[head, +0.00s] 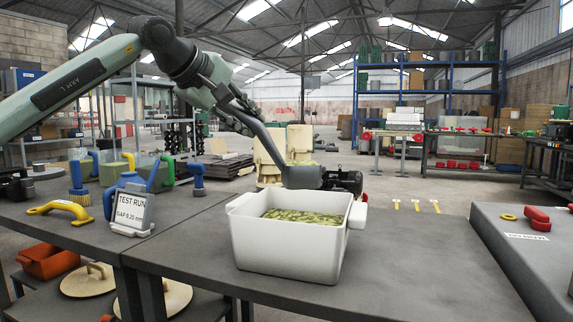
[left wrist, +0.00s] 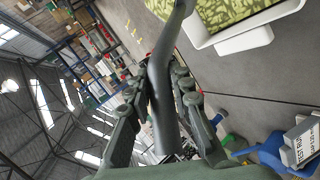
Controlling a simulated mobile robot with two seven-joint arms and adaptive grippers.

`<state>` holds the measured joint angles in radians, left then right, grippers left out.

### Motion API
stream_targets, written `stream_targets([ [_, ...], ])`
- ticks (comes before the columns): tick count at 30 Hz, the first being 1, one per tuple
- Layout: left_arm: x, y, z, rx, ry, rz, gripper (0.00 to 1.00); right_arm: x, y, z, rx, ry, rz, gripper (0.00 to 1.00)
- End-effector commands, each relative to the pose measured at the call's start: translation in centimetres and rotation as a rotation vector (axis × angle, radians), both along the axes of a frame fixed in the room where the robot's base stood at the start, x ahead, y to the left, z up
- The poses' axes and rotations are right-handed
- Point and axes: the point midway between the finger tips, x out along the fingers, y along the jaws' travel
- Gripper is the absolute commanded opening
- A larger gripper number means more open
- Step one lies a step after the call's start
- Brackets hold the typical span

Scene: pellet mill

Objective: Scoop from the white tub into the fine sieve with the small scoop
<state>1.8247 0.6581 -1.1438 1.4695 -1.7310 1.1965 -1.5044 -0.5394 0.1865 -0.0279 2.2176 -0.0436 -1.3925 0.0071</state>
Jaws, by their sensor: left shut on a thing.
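The white tub (head: 290,255) stands on the dark table in the head view and holds green pellets (head: 305,217). Its rim and pellets also show at the top right of the left wrist view (left wrist: 262,35). My left gripper (head: 222,95) is shut on the long dark grey handle of a scoop (head: 303,177). The scoop's bowl hangs just above the far side of the tub. Green shows at the bowl's top edge, but I cannot tell how full it is. In the left wrist view the handle (left wrist: 163,85) runs between the fingers. I cannot make out the fine sieve. My right gripper is not in view.
A "TEST RUN" sign (head: 131,208), a yellow-handled tool (head: 60,210) and blue-handled tools crowd the left of the table. The table right of the tub is clear. A grey surface (head: 515,255) with a red item (head: 537,218) stands at the right.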

Motion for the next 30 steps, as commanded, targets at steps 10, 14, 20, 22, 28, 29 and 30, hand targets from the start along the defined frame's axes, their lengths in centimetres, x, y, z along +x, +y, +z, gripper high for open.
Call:
stream_targets([
  [10, 0.0, 0.0, 0.2, -0.003, -0.004, 0.000, 0.00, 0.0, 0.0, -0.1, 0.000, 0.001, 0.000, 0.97],
  [14, 0.0, 0.0, 0.3, -0.003, -0.004, 0.000, 0.00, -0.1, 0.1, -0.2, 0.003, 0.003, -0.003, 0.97],
  [20, 0.0, 0.0, 1.0, -0.003, -0.004, 0.000, 0.00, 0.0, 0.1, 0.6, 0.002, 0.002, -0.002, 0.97],
  [22, 0.0, 0.0, 1.5, -0.003, -0.004, 0.000, 0.00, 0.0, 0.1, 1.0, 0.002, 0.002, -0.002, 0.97],
  [28, 0.0, 0.0, 2.6, -0.003, -0.004, 0.000, 0.00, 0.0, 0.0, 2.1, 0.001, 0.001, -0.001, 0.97],
  [29, 0.0, 0.0, 2.8, -0.003, -0.004, 0.000, 0.00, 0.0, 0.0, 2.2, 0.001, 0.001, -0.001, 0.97],
  [30, 0.0, 0.0, 3.0, -0.003, -0.004, 0.000, 0.00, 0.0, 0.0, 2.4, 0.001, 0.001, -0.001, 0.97],
])
